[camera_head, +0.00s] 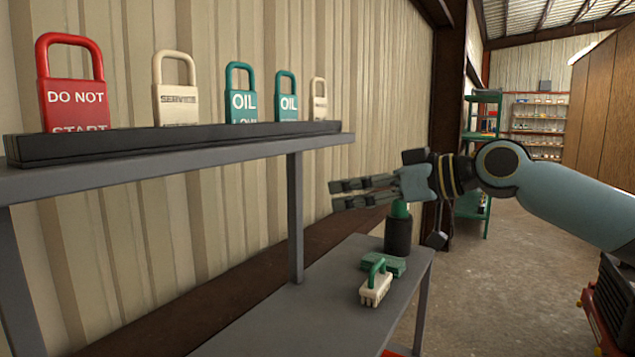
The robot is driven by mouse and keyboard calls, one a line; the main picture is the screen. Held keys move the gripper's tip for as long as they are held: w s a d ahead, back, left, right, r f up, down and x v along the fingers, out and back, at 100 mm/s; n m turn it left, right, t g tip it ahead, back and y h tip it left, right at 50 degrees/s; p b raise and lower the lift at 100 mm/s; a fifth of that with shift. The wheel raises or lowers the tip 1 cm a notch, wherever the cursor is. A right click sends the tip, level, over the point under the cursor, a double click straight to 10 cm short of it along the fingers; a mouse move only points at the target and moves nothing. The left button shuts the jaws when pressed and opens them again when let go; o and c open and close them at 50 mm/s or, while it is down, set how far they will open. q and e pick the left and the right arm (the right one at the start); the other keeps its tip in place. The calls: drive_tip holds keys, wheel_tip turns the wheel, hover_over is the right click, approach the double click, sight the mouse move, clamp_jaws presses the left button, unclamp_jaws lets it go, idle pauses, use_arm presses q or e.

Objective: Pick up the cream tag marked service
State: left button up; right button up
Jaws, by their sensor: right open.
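The cream tag marked service (176,105) stands upright in the dark rack (75,148) on the upper grey shelf, left of centre. It is padlock-shaped with a loop on top, and its lower edge is hidden by the rack. A second, smaller-looking cream tag (319,108) stands at the rack's right end; its lettering is too small to read. My right gripper (334,194) reaches in from the right, open and empty, its fingers pointing left. In the picture it is below and to the right of the rack, apart from all the tags. My left gripper is not in view.
A red tag (72,92) and two teal oil tags (241,101) (287,102) share the rack. Below, the lower grey shelf (300,318) holds a green-handled brush (375,290), a green block (396,265) and a dark cylinder (398,238). A ribbed wall stands close behind.

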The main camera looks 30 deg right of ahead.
sight(321, 107)
drive_tip(key=w+d+r+t, duration=0.2)
drive_tip(key=d+r+t, duration=0.15)
drive_tip(key=r, duration=0.95)
drive_tip(key=shift+g+y, duration=0.35)
drive_tip(key=shift+y, duration=0.15)
drive_tip(key=w+p, duration=0.1)
drive_tip(key=w, duration=0.1)
drive_tip(key=w+a+p, duration=0.1)
drive_tip(key=w+p, duration=0.1)
drive_tip(key=shift+w+a+r, duration=0.1)
drive_tip(key=shift+w+r, duration=0.05)
drive_tip(key=shift+r, duration=0.05)
drive_tip(key=shift+w+a+f, duration=0.15)
drive_tip(key=shift+w+a, duration=0.2)
drive_tip(key=shift+w, duration=0.05)
drive_tip(key=shift+w+a+p, duration=0.1)
drive_tip(key=shift+w+p, duration=0.1)
drive_tip(key=shift+p, duration=0.15)
drive_tip(key=p+x, duration=0.3)
drive_tip(key=x, duration=0.1)
drive_tip(key=shift+w+a, duration=0.1)
drive_tip(key=shift+w, duration=0.25)
drive_tip(key=shift+w+a, duration=0.1)
drive_tip(key=shift+c, duration=0.9)
drive_tip(key=c, duration=0.9)
